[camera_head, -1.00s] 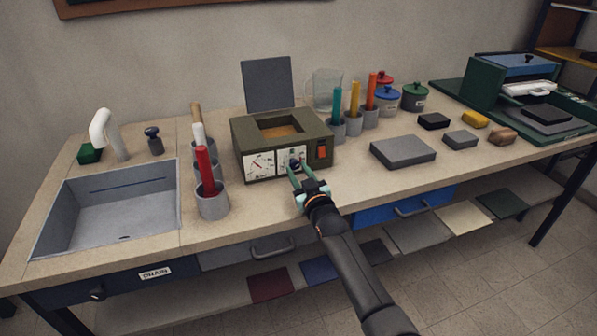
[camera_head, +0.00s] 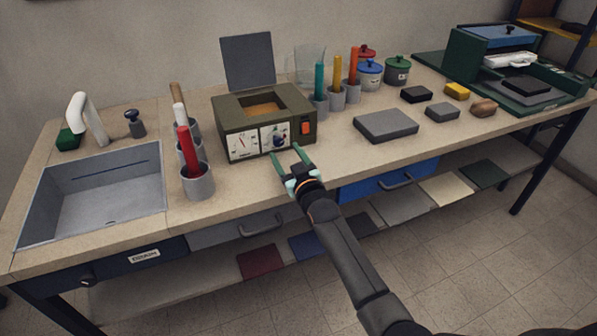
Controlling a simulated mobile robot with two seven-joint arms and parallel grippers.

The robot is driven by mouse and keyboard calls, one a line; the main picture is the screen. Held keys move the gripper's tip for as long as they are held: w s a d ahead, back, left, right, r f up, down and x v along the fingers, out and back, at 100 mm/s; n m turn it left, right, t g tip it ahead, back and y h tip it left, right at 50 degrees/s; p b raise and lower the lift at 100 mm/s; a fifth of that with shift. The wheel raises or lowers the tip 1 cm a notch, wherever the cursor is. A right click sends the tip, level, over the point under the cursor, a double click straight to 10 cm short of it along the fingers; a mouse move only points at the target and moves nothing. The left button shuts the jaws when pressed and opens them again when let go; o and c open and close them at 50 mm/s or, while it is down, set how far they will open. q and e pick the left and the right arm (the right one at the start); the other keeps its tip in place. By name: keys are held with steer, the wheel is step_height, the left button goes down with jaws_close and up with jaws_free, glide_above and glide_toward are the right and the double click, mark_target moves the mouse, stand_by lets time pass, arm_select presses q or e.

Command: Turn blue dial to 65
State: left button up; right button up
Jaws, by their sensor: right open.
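The blue dial (camera_head: 279,141) sits on the right-hand white scale plate on the front of an olive-green box (camera_head: 231,121). The dial is small, and its setting and the numbers around it are too small to read. Beside it on the left is another white plate with a needle gauge (camera_head: 243,144). My right gripper (camera_head: 286,156) is open and empty just in front of the box. Its two green fingers are spread below and in front of the dial, apart from it as far as I can see. My left gripper is not in view.
An orange-red switch (camera_head: 306,127) is right of the dial. Grey cups with coloured sticks stand on both sides of the box, including a red stick (camera_head: 187,151). A grey block (camera_head: 386,125) lies to the right. The bench front (camera_head: 250,190) is clear.

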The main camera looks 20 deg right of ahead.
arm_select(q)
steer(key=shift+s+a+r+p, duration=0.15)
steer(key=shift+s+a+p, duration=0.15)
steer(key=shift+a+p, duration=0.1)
arm_select(e)
steer(key=s, duration=0.9)
steer(key=shift+s+d, duration=0.15)
steer(key=shift+s, duration=0.1)
arm_select(q)
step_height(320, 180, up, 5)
steer(key=p, duration=0.5)
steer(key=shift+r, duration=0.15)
arm_select(e)
steer(key=s+a+f+g, duration=0.1)
steer(key=s+f+g, duration=0.2)
steer(key=s, duration=0.6)
steer(key=s+a+f+g+y, duration=0.1)
steer(key=s+a+f+g, duration=0.1)
steer(key=s+f, duration=0.6)
steer(key=s+a+f+g, duration=0.1)
steer(key=s+f+g, duration=0.2)
steer(key=s, duration=0.9)
step_height(320, 180, down, 3)
steer(key=shift+s+a+f+m+g+y, duration=0.1)
steer(key=shift+s+a+m+g+y, duration=0.1)
steer(key=shift+m+g+y, duration=0.15)
